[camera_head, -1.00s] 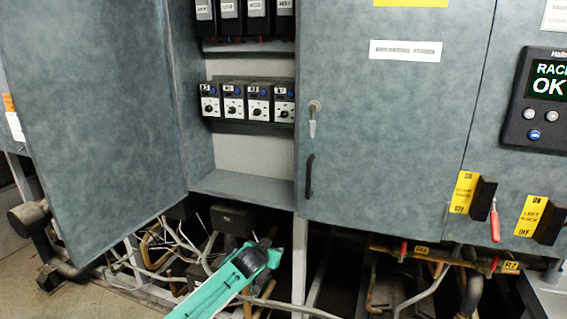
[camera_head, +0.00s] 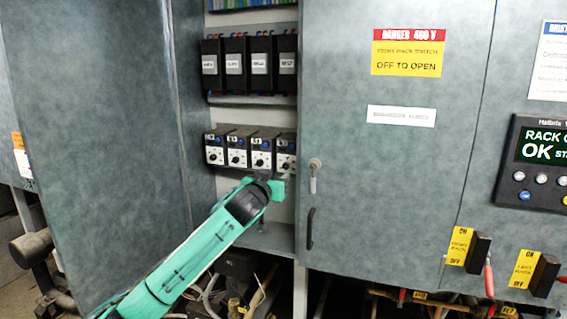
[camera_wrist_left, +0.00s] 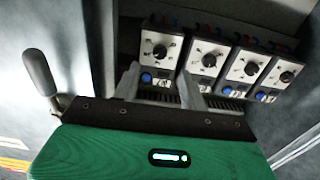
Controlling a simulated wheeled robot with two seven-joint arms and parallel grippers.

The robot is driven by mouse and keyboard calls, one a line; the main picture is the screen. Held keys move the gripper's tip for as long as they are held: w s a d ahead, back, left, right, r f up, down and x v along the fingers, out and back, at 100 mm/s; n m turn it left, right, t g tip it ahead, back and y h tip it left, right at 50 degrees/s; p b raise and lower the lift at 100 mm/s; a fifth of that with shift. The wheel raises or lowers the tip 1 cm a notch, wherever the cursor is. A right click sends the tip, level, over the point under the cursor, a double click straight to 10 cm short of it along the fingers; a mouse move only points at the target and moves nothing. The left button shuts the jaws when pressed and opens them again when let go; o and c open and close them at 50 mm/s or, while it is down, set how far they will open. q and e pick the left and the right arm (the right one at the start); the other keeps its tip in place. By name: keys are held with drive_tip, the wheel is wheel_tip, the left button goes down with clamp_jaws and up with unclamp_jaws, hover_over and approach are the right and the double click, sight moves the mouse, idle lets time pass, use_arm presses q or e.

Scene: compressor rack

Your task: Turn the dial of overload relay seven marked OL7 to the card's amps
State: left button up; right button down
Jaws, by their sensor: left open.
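A row of overload relays with white faces, black dials and blue buttons (camera_head: 238,156) sits on the lower shelf of the open cabinet. Their labels are too small to read, so I cannot tell which is OL7. My left gripper (camera_head: 279,183) is just below and in front of the rightmost relay (camera_head: 286,161). In the left wrist view, which shows the row upside down, the open fingers (camera_wrist_left: 160,78) are in front of the leftmost relay (camera_wrist_left: 160,52), near its blue button, with its dial beyond the tips. No readable amps card shows. My right gripper is out of view.
The open cabinet door (camera_head: 95,150) stands left. The closed door (camera_head: 385,210) with its handle (camera_head: 311,229) is close on the right. Black labelled units (camera_head: 248,63) sit on the shelf above. Pipes and cables run below the cabinet.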

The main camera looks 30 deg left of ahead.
sight(285, 167)
use_arm(q)
drive_tip(key=p+x, duration=0.2)
drive_tip(key=x, duration=0.3)
drive_tip(key=shift+w+r+p, duration=0.15)
drive_tip(key=shift+p, duration=0.15)
drive_tip(key=shift+p+x, duration=0.3)
drive_tip(key=shift+x, duration=0.55)
drive_tip(key=shift+c, duration=0.4)
clamp_jaws()
